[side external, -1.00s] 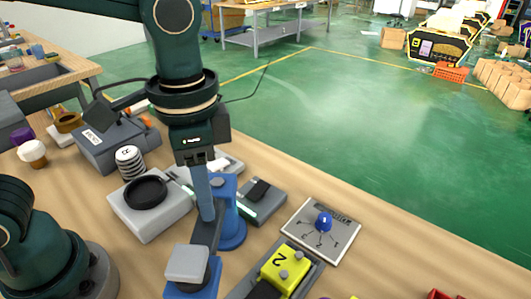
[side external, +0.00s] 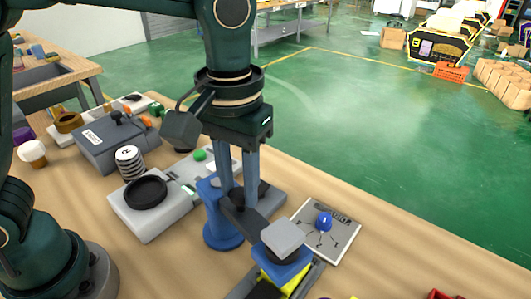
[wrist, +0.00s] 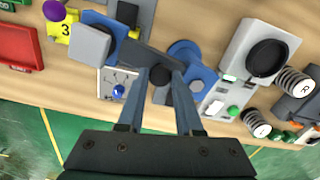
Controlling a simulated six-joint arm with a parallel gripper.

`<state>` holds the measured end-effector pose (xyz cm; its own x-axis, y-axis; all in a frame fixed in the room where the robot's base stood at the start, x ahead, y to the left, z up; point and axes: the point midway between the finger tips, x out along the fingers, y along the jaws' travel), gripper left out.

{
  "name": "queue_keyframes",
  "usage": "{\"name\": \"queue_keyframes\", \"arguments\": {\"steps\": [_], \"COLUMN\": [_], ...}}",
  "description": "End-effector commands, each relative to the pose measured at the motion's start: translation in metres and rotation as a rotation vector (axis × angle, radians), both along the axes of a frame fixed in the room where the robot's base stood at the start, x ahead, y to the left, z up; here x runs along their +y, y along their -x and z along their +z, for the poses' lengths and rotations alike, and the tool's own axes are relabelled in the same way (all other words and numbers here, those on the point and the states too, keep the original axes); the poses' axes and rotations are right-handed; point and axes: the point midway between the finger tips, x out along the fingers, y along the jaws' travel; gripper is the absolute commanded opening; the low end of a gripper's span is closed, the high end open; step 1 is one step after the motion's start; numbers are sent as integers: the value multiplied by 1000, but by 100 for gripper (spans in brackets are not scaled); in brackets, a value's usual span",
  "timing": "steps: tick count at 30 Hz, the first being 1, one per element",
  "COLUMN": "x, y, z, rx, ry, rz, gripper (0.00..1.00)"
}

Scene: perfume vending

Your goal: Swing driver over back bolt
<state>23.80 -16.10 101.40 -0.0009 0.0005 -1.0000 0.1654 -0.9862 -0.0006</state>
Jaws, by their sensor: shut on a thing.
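The driver has a blue post (side external: 220,228), a dark swinging arm (side external: 265,228) and a grey-topped blue head (side external: 283,236). The head also shows in the wrist view (wrist: 90,43). My gripper (side external: 238,203) is shut on the black knob of the driver's arm, one finger on each side; the knob shows between the fingertips in the wrist view (wrist: 160,75).
A white card with a blue knob (side external: 324,221) lies right of the head. A grey station with a black ring (side external: 146,190) and a striped spring (side external: 129,161) stand left of the post. Red and yellow parts (wrist: 20,45) lie further along the table.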

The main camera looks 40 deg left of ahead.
Motion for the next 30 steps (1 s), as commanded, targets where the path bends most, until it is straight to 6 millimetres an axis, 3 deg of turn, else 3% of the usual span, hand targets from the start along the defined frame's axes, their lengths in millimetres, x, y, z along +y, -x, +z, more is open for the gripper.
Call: {"name": "queue_keyframes", "arguments": {"steps": [19,20,21,22,30], "x": [-2,-2,-2,-2,-1], "y": [-4,-4,-4,-4,-3], "z": [1,1,1,1,0], "rx": [-4,-4,-4,-4,-1], "ry": [5,5,5,4,2], "rz": [49,49,49,49,49], "gripper": [0,42,57,64,64]}}
